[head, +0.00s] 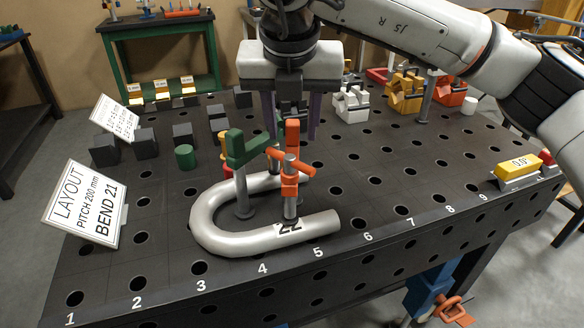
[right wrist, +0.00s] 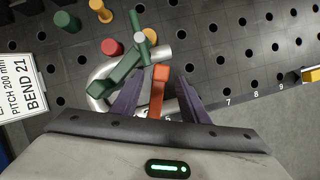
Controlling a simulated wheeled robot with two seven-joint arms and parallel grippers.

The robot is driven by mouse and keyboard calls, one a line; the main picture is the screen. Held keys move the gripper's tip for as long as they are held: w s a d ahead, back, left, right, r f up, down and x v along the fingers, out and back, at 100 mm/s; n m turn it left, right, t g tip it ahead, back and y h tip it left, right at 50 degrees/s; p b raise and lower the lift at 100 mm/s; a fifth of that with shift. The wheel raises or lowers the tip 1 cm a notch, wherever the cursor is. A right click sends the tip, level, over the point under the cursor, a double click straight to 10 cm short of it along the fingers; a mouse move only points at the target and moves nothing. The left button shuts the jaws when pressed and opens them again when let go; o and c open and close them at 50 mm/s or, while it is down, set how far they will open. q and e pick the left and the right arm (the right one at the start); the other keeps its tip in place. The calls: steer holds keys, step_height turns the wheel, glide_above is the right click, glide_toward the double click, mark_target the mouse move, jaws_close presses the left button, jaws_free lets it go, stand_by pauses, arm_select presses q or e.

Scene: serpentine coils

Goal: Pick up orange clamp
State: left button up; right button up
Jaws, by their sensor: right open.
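In the right wrist view the open gripper (right wrist: 158,82) has one finger on each side of the orange clamp's bar (right wrist: 157,94). No grip on it shows. The green clamp (right wrist: 122,75) lies close to the left finger there. My left gripper is not in view.
Dark blocks (head: 146,143) and a green cylinder (head: 185,157) stand at left, near the "BEND 21" sign (head: 87,203). White (head: 351,104) and yellow (head: 404,92) fixtures stand behind. A yellow gauge (head: 517,166) sits at right. The perforated tabletop (head: 400,200) is clear right of the pipe.

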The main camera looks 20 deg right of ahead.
jaws_close()
steer(key=shift+r, duration=0.1)
stand_by(1.3)
